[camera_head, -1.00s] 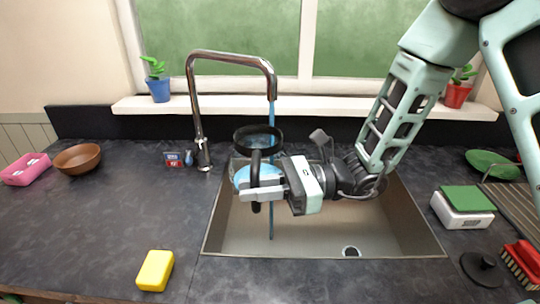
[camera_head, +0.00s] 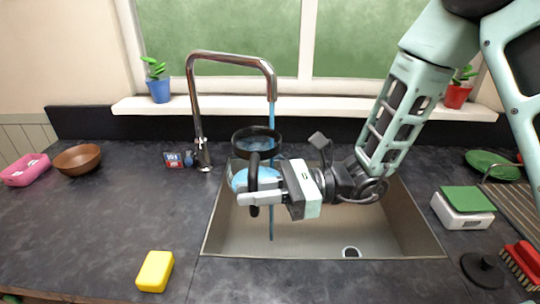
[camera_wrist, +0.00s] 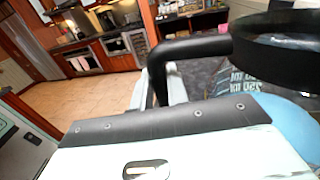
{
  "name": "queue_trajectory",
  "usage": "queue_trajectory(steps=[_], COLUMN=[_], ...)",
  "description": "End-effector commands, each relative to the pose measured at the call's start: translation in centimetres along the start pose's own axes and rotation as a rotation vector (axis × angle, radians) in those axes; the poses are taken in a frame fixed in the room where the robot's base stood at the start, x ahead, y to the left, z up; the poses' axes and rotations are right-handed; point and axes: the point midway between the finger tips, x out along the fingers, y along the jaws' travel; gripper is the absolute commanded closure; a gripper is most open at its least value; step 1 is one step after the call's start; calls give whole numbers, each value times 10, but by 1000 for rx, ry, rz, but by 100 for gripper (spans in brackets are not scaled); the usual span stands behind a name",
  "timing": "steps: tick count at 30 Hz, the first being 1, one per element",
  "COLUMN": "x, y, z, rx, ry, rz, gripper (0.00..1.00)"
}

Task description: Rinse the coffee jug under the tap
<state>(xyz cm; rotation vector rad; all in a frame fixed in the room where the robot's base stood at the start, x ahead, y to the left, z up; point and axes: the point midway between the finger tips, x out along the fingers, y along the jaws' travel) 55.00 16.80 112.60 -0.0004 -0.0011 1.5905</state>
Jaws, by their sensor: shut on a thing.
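The coffee jug (camera_head: 256,142) has a black rim, a black handle (camera_head: 254,185) and a clear body with blue water in it. My gripper (camera_head: 252,188) is shut on the handle and holds the jug upright over the left part of the sink (camera_head: 400,240). The tap (camera_head: 232,56) is running, and its blue stream (camera_head: 272,115) falls at the right side of the jug's mouth. Blue water also shows below the jug. In the wrist view the handle (camera_wrist: 195,47) passes between my gripper's fingers (camera_wrist: 163,85), and the black rim (camera_wrist: 280,45) is at the upper right.
A yellow sponge (camera_head: 155,271) lies on the counter at the front left. A wooden bowl (camera_head: 78,158) and a pink item (camera_head: 25,170) are at the far left. A scale (camera_head: 462,208) and a red brush (camera_head: 522,262) are right of the sink.

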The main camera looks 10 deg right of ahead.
Motion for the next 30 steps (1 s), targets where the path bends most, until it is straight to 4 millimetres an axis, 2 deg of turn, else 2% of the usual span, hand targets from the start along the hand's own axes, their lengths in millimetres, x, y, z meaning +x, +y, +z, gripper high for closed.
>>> queue_trajectory(steps=[14,30], x=[1,18], y=[1,32], z=[2,32], rx=[-3,-2], ry=[-2,-2], rz=[1,2], gripper=[100,100])
